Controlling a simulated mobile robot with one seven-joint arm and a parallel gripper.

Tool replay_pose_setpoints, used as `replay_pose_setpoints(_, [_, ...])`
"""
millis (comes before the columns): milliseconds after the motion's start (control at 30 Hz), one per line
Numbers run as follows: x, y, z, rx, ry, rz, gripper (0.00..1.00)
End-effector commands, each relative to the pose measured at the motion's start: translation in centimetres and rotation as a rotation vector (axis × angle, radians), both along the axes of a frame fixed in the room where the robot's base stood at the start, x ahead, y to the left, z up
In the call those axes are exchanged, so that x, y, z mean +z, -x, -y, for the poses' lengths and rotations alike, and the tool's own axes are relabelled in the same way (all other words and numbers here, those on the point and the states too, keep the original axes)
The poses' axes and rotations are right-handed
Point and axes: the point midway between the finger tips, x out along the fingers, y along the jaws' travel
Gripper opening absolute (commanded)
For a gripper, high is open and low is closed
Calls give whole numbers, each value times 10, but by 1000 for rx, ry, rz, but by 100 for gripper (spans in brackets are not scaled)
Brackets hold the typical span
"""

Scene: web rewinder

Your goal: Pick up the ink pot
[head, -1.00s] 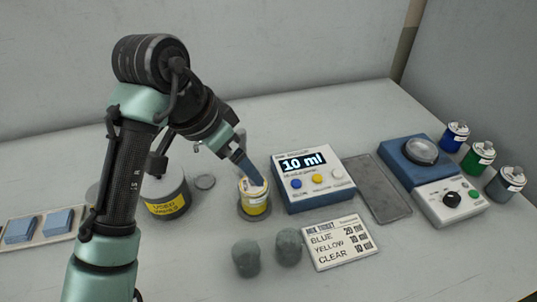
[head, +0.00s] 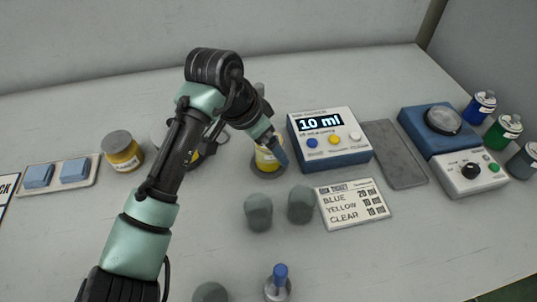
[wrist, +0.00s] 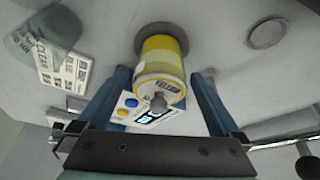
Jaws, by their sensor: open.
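The ink pot (head: 264,161), yellow with a white label and pale top, stands upright on a round grey pad (head: 256,174) left of the 10 ml dispenser. In the wrist view the pot (wrist: 163,62) shows the word YELLOW and a small grey nozzle or knob on its end. My gripper (head: 275,143) is open at the pot. In the wrist view its two blue fingers lie either side of the pot, with gaps showing. In the head view the near finger and wrist hide part of the pot. Contact cannot be seen.
The dispenser (head: 340,150) stands close right of the pot. Two grey-green rounded pieces (head: 258,212) (head: 301,204) and the ink ticket (head: 352,204) lie in front. A yellow-labelled jar (head: 122,153) stands left, and a blue-topped bottle (head: 280,285) in front. Bare table lies behind.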

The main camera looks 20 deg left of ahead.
Motion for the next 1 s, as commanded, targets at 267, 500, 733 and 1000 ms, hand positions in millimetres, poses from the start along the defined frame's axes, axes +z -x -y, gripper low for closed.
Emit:
replay_pose_setpoints(267, [-9, -3, 2, -1, -1, 1, 100])
replay_pose_setpoints(500, [-9, -3, 2, 0, 0, 0, 69])
replay_pose_setpoints(733, [-9, -3, 2, 0, 0, 0, 28])
replay_pose_setpoints(1000, [-8, -3, 2, -1, -1, 2, 7])
